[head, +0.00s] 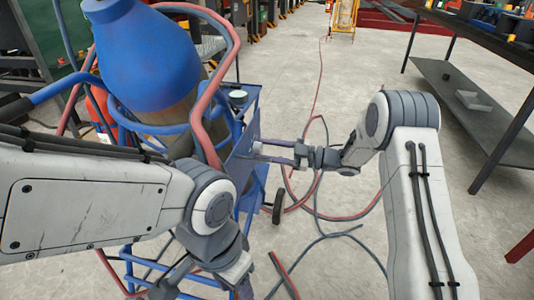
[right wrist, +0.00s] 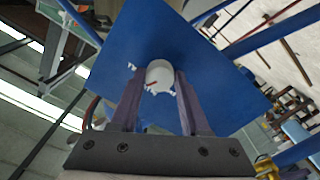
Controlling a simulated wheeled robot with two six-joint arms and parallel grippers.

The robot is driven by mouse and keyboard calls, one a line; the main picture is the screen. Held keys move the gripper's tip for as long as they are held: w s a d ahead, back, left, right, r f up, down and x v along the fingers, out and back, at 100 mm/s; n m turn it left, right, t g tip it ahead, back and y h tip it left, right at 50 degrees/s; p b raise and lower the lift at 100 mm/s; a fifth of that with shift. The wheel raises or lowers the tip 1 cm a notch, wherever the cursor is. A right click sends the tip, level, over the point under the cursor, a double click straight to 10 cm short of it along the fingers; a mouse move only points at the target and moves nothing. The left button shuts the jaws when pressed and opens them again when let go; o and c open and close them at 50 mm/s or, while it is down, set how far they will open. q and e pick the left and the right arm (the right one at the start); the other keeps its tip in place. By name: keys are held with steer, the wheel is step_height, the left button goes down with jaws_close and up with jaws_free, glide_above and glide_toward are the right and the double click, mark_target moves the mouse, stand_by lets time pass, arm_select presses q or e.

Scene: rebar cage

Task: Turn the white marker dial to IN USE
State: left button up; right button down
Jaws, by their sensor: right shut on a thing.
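The white marker dial (right wrist: 159,74) sits on a blue panel (right wrist: 215,85) in the right wrist view. A small red mark shows on its lower left. White lettering lies around it, too small to read. My right gripper (right wrist: 158,82) has one finger on each side of the dial and is shut on it. In the head view my right gripper (head: 264,151) reaches left to the panel's side, with the pale dial (head: 256,148) between its fingertips. My left gripper (head: 240,286) hangs low at the bottom edge of the head view, partly cut off; its jaws are unclear.
The blue cart (head: 247,112) carries a large blue gas cylinder (head: 135,45) on the left. Red and blue hoses (head: 317,185) lie on the concrete floor. A dark workbench (head: 470,95) stands at right, with open floor between.

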steer(key=n+b, duration=0.3)
steer(key=n, duration=0.2)
steer(key=shift+f+n, duration=0.1)
steer(key=shift+n, duration=0.2)
stand_by(0.4)
steer(key=shift+c, duration=2)
jaws_free()
steer(key=p+v, duration=0.2)
steer(key=v, duration=0.8)
steer(key=shift+d, duration=0.25)
